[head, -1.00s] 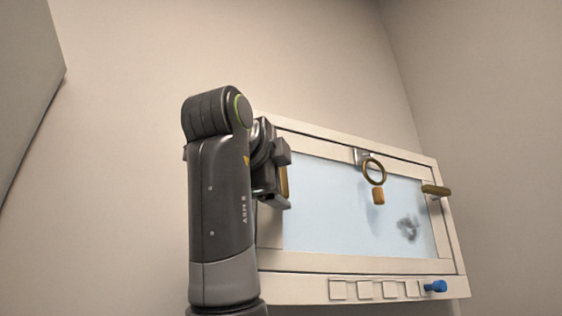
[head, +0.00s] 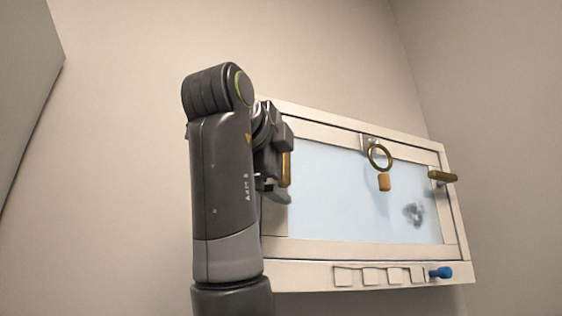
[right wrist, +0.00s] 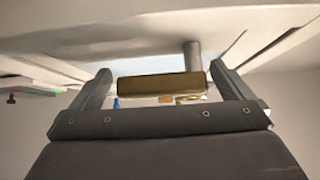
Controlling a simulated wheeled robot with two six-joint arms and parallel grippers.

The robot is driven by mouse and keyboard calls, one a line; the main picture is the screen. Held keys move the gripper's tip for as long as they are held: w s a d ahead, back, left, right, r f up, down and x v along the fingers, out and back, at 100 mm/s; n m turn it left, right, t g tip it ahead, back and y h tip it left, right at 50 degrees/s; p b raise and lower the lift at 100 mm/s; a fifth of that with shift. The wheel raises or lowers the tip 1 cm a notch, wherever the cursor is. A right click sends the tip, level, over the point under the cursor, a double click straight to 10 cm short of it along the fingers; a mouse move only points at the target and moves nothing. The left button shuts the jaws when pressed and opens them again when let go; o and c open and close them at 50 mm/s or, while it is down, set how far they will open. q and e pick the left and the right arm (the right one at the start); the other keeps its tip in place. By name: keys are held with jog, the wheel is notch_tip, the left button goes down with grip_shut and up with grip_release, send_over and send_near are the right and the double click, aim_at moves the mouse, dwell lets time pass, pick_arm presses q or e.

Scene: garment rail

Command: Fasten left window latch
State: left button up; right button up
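The window (head: 350,250) is on the wall, with a cream frame and pale blue pane. Its left latch has a brass handle (head: 287,169), mostly hidden by my right arm in the head view; the visible part looks upright. My right gripper (head: 278,165) is at this latch. In the right wrist view its two fingers (right wrist: 163,88) are spread, one on each side of the brass handle (right wrist: 160,86), with a visible gap to the left finger and little to the right one. The right latch (head: 443,176) has its brass handle lying sideways. My left gripper is not in view.
A brass ring (head: 380,168) with an orange tag (head: 384,183) hangs at the frame's top middle. A dark smudge marks the pane. Several pale square tiles and a blue knob (head: 440,272) sit along the lower sill. The wall left of the window is bare.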

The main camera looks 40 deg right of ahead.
jog(key=b+v, duration=0.3)
jog(key=v, duration=1.4)
jog(key=shift+a+b, duration=0.25)
jog(key=shift+b, duration=0.15)
jog(key=shift+f, duration=0.1)
